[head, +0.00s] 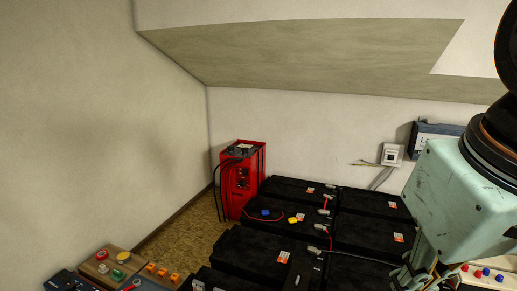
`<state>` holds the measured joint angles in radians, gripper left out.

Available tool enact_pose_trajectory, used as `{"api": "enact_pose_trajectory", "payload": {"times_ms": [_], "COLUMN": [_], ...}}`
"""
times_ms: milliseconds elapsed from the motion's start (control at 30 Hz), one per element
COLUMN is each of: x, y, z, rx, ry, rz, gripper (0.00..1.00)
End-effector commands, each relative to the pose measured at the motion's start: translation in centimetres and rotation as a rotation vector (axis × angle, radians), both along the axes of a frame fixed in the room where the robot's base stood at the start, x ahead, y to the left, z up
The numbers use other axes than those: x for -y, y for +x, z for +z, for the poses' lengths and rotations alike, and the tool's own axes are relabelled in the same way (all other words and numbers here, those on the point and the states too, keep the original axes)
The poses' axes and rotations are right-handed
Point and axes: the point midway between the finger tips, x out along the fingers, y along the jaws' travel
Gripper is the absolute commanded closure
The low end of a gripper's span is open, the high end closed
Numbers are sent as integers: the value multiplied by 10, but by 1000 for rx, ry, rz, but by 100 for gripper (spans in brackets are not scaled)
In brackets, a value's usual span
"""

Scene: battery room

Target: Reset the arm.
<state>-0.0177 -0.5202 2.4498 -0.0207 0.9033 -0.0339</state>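My arm comes in from the right edge of the head view, with a pale green block and dark joints. My gripper (420,274) shows only in part below that block, at the bottom edge of the picture, in front of the black batteries. Its fingertips are cut off or hidden, so I cannot tell whether it is open or shut, or whether it holds anything.
Several black batteries (262,250) with cables stand in rows below. A red charger unit (240,180) stands by the back wall. Control boxes (110,268) with buttons are at bottom left. A white wall box (391,154) and a dark box (432,138) hang behind.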

Motion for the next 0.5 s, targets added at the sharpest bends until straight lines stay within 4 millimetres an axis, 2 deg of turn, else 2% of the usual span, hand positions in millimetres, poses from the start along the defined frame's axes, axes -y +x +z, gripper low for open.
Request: {"api": "enact_pose_trajectory", "payload": {"times_ms": [200, 500], "x": [0, 0], "y": [-23, -32], "z": [-5, -8], "rx": [26, 34], "ry": [21, 30], "rz": [-39, -57], "gripper": [100, 100]}}
